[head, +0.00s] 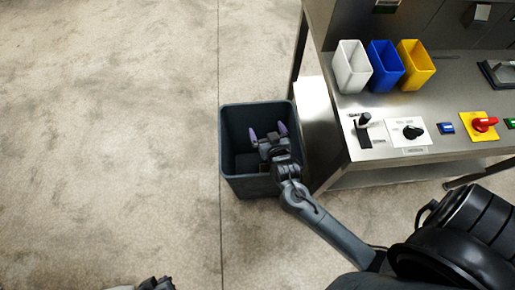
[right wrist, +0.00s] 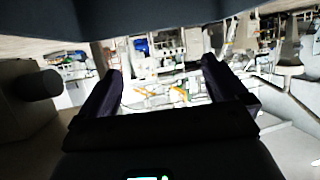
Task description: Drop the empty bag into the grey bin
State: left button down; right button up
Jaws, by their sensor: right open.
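The grey bin (head: 248,187) stands on the floor to the left of the steel machine. My right gripper (head: 268,132) is over the bin's opening in the head view, its two purple-tipped fingers spread apart with nothing seen between them. In the right wrist view the open fingers (right wrist: 163,90) frame a bright, cluttered background. I cannot make out the empty bag in either view. A darker blocky shape lies in the bin's shaded inside, and I cannot tell what it is. Part of what looks like my left gripper (head: 155,284) shows at the bottom edge; its fingers are not clear.
The steel machine (head: 440,78) stands right beside the bin. White (head: 351,70), blue (head: 385,68) and yellow (head: 416,67) containers stand on it, with a red knob (head: 484,124) and other controls near its front. The concrete floor (head: 110,130) to the left is clear.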

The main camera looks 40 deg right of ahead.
jog(key=p+v, duration=0.4)
jog(key=v, duration=0.6)
jog(key=shift+s+r+p, duration=0.2)
jog(key=shift+s+p, duration=0.1)
jog(key=shift+p, duration=0.1)
jog(key=shift+a, duration=0.1)
